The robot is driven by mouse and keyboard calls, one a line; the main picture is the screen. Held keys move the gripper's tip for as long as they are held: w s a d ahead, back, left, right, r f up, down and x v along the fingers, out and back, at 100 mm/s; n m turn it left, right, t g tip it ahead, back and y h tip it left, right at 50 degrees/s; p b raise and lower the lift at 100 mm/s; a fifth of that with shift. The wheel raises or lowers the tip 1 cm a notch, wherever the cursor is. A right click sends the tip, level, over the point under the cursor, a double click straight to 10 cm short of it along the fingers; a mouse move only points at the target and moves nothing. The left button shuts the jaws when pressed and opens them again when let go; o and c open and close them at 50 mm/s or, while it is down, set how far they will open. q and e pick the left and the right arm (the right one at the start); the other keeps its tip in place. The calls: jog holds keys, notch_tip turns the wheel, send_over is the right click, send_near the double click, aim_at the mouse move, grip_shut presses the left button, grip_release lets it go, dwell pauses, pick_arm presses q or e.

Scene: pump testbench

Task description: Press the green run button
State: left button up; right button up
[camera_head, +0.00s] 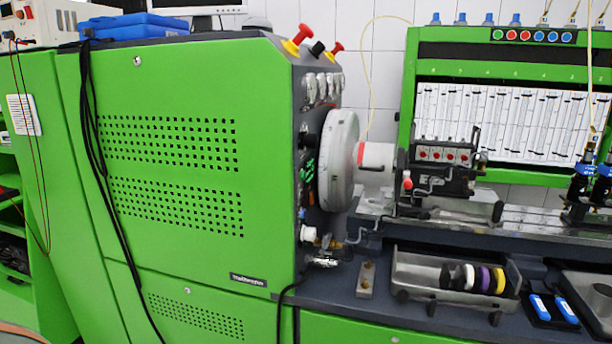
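A row of small round coloured buttons sits on a dark strip on the green frame at the upper right. The leftmost one looks green (498,34), and red and blue ones follow to its right. They are small, so details are hard to tell. Neither of my grippers is in view, and nothing covers the button row.
A large green cabinet (180,240) fills the left and middle, with red and yellow knobs (297,40) on top. A pump (440,165) sits on the bench beside a grey disc (338,160). A metal tray (415,275) holds coloured rings. Tubes hang at the far right.

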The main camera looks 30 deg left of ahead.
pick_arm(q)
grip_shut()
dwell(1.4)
